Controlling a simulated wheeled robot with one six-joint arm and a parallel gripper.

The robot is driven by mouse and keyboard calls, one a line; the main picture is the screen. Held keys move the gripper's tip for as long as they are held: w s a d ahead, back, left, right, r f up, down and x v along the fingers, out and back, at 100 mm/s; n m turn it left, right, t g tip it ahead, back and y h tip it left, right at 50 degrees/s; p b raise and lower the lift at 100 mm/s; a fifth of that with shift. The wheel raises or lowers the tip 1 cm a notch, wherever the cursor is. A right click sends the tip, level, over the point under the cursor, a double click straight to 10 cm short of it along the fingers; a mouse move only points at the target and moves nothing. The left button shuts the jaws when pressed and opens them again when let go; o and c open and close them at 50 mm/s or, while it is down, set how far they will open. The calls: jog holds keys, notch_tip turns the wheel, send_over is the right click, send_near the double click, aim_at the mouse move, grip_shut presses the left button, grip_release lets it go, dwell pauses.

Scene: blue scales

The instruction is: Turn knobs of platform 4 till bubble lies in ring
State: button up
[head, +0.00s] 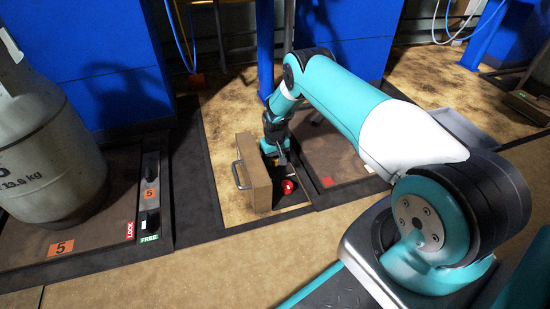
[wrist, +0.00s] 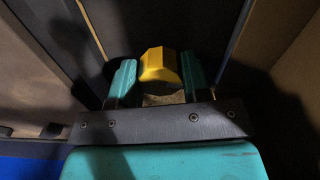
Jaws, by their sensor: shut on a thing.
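My gripper (wrist: 157,82) points down with its teal fingers on either side of a yellow faceted knob (wrist: 158,64), shut on it. In the head view my gripper (head: 278,158) is low behind a tan box-like panel with a handle (head: 256,174), and the yellow knob cannot be made out there. A red round knob (head: 288,187) sits low, just right of the panel. A platform (head: 345,158) lies right of my gripper, partly hidden by my arm. No number 4, bubble or ring can be seen.
A grey gas cylinder (head: 45,150) stands on the platform marked 5 (head: 105,240) at the left, with LOCK and FREE labels at its edge. Blue cabinets (head: 205,50) stand behind. The tan panel is close to my gripper's left. Floor in front is clear.

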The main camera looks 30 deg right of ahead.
aim_at(275, 158)
dwell(0.3)
jog(key=o, duration=0.9)
jog(key=shift+o, duration=0.2)
notch_tip(275, 158, up, 18)
jog(key=p, duration=1)
jog(key=shift+f, duration=0.25)
